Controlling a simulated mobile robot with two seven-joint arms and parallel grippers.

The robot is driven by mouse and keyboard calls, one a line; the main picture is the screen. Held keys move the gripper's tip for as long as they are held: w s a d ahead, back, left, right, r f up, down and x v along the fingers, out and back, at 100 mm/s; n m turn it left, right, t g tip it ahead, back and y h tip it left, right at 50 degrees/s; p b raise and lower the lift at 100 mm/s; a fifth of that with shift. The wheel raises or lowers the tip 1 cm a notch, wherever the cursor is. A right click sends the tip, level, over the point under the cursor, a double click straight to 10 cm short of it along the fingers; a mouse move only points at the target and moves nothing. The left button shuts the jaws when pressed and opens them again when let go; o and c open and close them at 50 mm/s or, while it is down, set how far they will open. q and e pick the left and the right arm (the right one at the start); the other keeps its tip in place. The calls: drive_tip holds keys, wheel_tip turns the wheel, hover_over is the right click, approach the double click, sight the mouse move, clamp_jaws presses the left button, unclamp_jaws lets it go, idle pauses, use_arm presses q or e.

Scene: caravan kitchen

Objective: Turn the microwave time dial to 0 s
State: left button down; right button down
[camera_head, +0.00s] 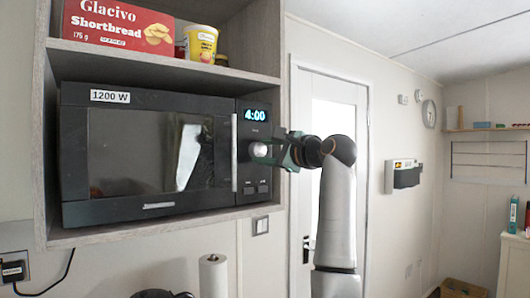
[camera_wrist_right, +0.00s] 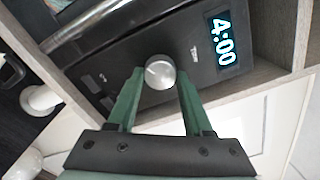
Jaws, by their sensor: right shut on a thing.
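The black microwave (camera_head: 150,206) sits on the middle shelf of a wooden cabinet, with its door shut. Its display (camera_head: 255,115) reads 4:00, and this also shows sideways in the right wrist view (camera_wrist_right: 224,42). The round silver time dial (camera_head: 259,150) is below the display; it also shows in the right wrist view (camera_wrist_right: 160,72). My right gripper (camera_head: 268,151) reaches in from the right and is shut on the dial, with one green finger on each side of it. My left gripper is not in view.
The upright silver door handle (camera_head: 234,152) stands just left of the dial. Two buttons (camera_head: 256,189) are below it. The cabinet's side wall is close on the right. A shortbread box (camera_head: 118,22) and a yellow tub (camera_head: 201,44) stand on the shelf above. A paper roll (camera_head: 213,275) stands below.

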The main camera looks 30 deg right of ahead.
drive_tip(key=n, duration=0.5)
drive_tip(key=shift+r+n, duration=0.1)
drive_tip(key=shift+n, duration=0.2)
drive_tip(key=n, duration=1.1)
drive_tip(key=shift+n, duration=0.4)
drive_tip(key=n, duration=0.6)
drive_tip(key=shift+a, duration=0.1)
drive_tip(key=n, duration=0.6)
drive_tip(key=shift+n, duration=0.3)
drive_tip(key=n, duration=0.5)
drive_tip(key=shift+a+n, duration=0.1)
drive_tip(key=shift+n, duration=0.2)
drive_tip(key=n, duration=1.2)
drive_tip(key=shift+f, duration=0.2)
